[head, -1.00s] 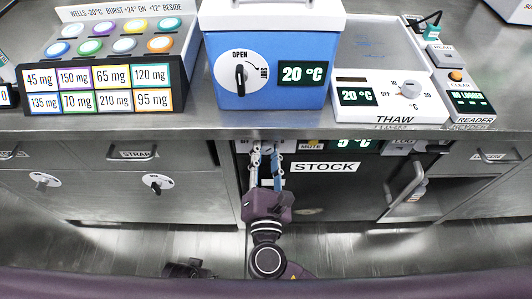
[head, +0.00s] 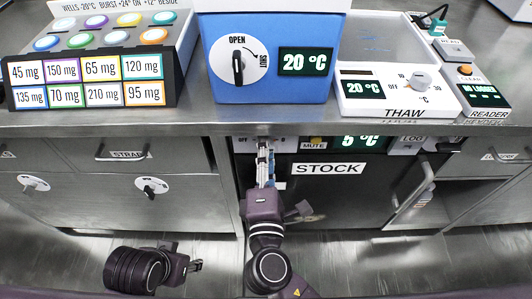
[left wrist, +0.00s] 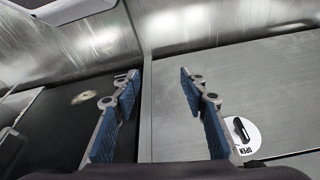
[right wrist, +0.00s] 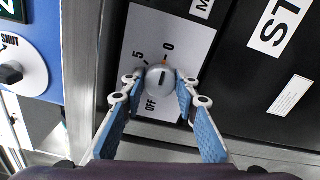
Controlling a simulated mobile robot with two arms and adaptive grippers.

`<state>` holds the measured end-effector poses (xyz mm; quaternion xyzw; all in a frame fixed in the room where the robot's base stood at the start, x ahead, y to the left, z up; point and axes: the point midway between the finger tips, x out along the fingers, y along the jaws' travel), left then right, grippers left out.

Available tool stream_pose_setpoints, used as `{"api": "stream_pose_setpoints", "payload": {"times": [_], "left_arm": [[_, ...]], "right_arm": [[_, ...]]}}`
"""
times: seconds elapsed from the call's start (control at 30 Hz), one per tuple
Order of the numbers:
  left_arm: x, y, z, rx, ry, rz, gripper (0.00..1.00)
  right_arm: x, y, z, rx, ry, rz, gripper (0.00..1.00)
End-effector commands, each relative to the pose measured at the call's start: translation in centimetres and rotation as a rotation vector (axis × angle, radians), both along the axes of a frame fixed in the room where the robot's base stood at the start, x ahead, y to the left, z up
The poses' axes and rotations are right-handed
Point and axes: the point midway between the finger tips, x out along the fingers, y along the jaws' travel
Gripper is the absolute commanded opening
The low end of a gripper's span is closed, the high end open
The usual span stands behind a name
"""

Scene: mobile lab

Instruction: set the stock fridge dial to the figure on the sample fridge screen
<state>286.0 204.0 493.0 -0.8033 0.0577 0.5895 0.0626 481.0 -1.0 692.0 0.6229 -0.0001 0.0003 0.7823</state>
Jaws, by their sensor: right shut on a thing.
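The stock fridge (head: 345,190), a dark front marked STOCK, is below the bench in the head view. Its lit screen (head: 361,141) reads 5 °C. Its dial (right wrist: 160,80) is a round grey knob on a white plate, with OFF, 5 and 0 visible around it. An orange mark shows at its edge near the 0. My right gripper (right wrist: 157,84) is shut on the dial, one finger on each side; it also shows in the head view (head: 265,160). My left gripper (left wrist: 158,82) is open and empty, low in the head view (head: 195,265). No screen labelled sample fridge is readable.
A blue box (head: 215,88) with an OPEN/SHUT knob and a 20 °C screen stands on the bench. The thaw plate (head: 420,103) and reader (head: 488,112) are to its right. The fridge handle (head: 412,190) sticks out at right. Drawers flank the fridge.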

Motion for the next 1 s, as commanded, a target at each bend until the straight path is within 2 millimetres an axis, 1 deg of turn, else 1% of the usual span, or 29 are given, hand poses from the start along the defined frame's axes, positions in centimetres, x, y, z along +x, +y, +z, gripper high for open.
{"api": "stream_pose_setpoints", "payload": {"times": [0.2,0.6,0.63,0.7,0.8,1.0], "left_arm": [[-0.4,0.1,1.1,0.000,-0.005,0.001,0.40],[-0.4,0.1,1.4,0.000,-0.007,0.001,0.40],[-0.4,0.1,1.4,0.000,-0.007,0.001,0.40],[-0.4,0.1,1.4,0.000,-0.007,0.001,0.40],[-0.4,0.1,1.4,0.000,-0.007,0.001,0.40],[-0.4,0.1,1.4,-0.001,-0.007,0.001,0.40]], "right_arm": [[0.0,-0.1,-0.1,0.040,0.002,-0.001,0.04],[0.0,0.0,-0.1,0.047,0.003,-0.002,0.04],[0.0,0.0,-0.1,0.047,0.003,-0.002,0.29],[0.0,0.0,-0.1,0.047,0.003,-0.002,0.37],[0.0,0.0,-0.1,0.046,0.002,0.000,0.46],[0.0,0.0,0.0,0.045,0.001,0.000,0.46]]}}
